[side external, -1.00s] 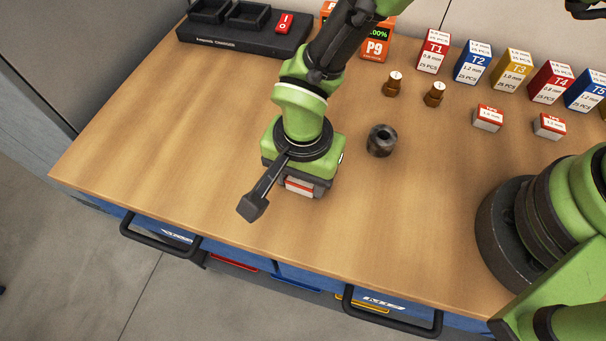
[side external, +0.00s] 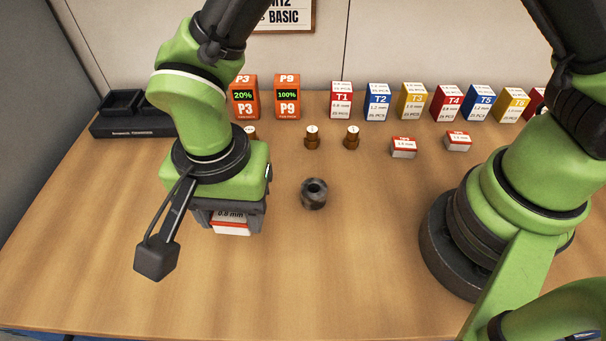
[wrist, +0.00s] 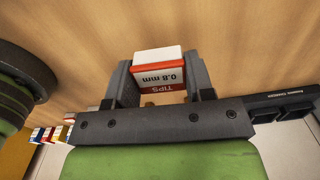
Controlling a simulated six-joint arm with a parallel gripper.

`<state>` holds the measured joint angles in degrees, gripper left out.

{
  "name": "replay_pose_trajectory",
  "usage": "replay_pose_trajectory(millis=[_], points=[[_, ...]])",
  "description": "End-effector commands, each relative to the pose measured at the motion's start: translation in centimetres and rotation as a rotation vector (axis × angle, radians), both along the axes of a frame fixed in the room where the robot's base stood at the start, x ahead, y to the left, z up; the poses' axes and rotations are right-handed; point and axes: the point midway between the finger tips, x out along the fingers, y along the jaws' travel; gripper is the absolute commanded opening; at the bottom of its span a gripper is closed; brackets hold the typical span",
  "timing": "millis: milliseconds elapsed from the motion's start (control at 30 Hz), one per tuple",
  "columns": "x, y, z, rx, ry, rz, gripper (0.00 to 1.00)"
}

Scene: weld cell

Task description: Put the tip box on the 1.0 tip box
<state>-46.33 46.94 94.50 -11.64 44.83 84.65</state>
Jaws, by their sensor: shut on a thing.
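A small white and red tip box (wrist: 160,74) marked 0.8 mm is between the two fingers of my gripper (wrist: 160,66) in the wrist view. The fingers are shut on its sides. In the side view the same box (side external: 231,227) shows under my gripper (side external: 230,218), left of centre over the table; I cannot tell whether it touches the wood. Two small white and red tip boxes lie at the right: a nearer one (side external: 404,148) and a farther one (side external: 458,141). Their small labels are too blurred to tell surely which is 1.0.
A dark round nozzle-like part (side external: 314,194) stands right of my gripper. Brown fittings (side external: 312,138) stand behind it. Tall coloured cartons (side external: 412,101) and orange P3 and P9 boxes (side external: 288,97) line the back. A black tray (side external: 128,118) is at the back left. The front middle table is clear.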

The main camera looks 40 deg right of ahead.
Motion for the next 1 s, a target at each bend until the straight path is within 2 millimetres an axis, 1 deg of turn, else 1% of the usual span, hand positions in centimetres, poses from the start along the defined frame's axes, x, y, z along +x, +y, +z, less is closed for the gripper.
replay_pose_trajectory(millis=[67,167,267,367,400,467,500,567,600,667,700,800,900,1000], points=[[0.0,-0.1,0.2,0.0,0.0,-0.002,0.24],[0.6,-0.9,0.3,0.0,0.0,-0.033,0.24],[1.9,-3.3,0.5,-0.001,0.0,-0.119,0.24],[3.5,-7.3,0.8,-0.001,0.0,-0.264,0.24],[4.1,-9.3,1.0,-0.001,-0.001,-0.333,0.24],[4.7,-12.3,1.3,-0.001,0.001,-0.443,0.24],[4.8,-14.4,1.4,-0.001,0.002,-0.517,0.24],[4.9,-17.4,1.6,-0.001,0.001,-0.624,0.24],[4.7,-19.3,1.8,-0.001,0.0,-0.697,0.24],[4.2,-22.1,2.0,0.0,0.0,-0.806,0.24],[3.7,-23.9,2.1,0.0,0.0,-0.878,0.24],[2.0,-28.0,2.5,0.0,0.0,-1.054,0.24],[0.1,-31.1,2.7,0.0,0.0,-1.209,0.24],[-1.8,-33.2,2.9,0.001,0.0,-1.333,0.24]])
